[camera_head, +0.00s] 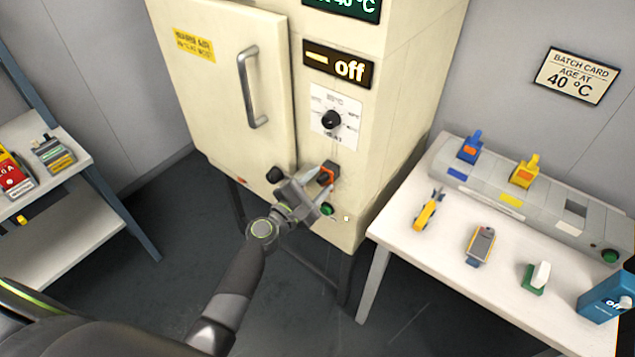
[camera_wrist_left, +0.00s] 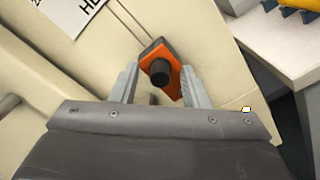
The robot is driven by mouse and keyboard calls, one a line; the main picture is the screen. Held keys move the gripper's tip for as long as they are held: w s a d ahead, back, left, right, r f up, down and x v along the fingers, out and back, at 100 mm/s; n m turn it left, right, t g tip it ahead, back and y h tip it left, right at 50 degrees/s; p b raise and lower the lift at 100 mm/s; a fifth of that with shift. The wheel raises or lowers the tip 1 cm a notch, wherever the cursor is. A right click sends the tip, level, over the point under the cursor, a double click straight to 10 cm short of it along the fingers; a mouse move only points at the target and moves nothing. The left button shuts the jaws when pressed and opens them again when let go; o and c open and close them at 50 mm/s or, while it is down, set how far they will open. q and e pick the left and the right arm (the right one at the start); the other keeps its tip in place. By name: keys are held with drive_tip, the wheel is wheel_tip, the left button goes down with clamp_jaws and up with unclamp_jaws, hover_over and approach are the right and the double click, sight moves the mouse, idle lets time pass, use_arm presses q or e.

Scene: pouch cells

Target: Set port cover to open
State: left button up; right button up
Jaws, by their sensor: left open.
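The port cover (camera_head: 327,173) is a small orange and dark piece on the cream cabinet's front, below the heat dial. In the left wrist view the orange cover (camera_wrist_left: 175,83) carries a round black knob (camera_wrist_left: 160,73). My left gripper (camera_head: 321,181) is at the cover. In the left wrist view its two open fingers (camera_wrist_left: 160,78) stand on either side of the cover and knob, with small gaps showing. The fingers hide part of the cover in the head view. I cannot tell what lies behind the cover. My right gripper is not in view.
The cabinet door has a long handle (camera_head: 252,88). A black knob (camera_head: 274,174) and a green button (camera_head: 327,210) are near the gripper. The display reads "off" (camera_head: 338,65). A white table (camera_head: 400,228) with tools stands right, a shelf (camera_head: 45,235) left.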

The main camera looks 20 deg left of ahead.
use_arm(q)
clamp_jaws()
drive_tip(key=shift+d, duration=0.1)
idle(0.3)
drive_tip(key=m+b, duration=0.1)
drive_tip(key=d+m+b, duration=0.1)
drive_tip(key=m, duration=0.1)
drive_tip(key=shift+s+d+f+m+b, duration=0.15)
drive_tip(key=shift+s+f+m+b, duration=0.15)
drive_tip(key=shift+f+m+b, duration=0.1)
drive_tip(key=shift+s+d+f+m+b, duration=0.15)
drive_tip(key=shift+d+f+m+b, duration=0.4)
drive_tip(key=shift+m+b, duration=1.65)
drive_tip(key=shift+s+d+f+m+b, duration=0.3)
drive_tip(key=shift+f+m+b, duration=0.45)
drive_tip(key=shift+m+b, duration=1.5)
drive_tip(key=shift+s+d+f+m+b, duration=0.1)
drive_tip(key=shift+d+f+m+b, duration=0.5)
drive_tip(key=shift+m+b, duration=1.6)
drive_tip(key=shift+a+m+p, duration=0.1)
drive_tip(key=shift+m+p, duration=0.3)
drive_tip(key=shift+m, duration=0.15)
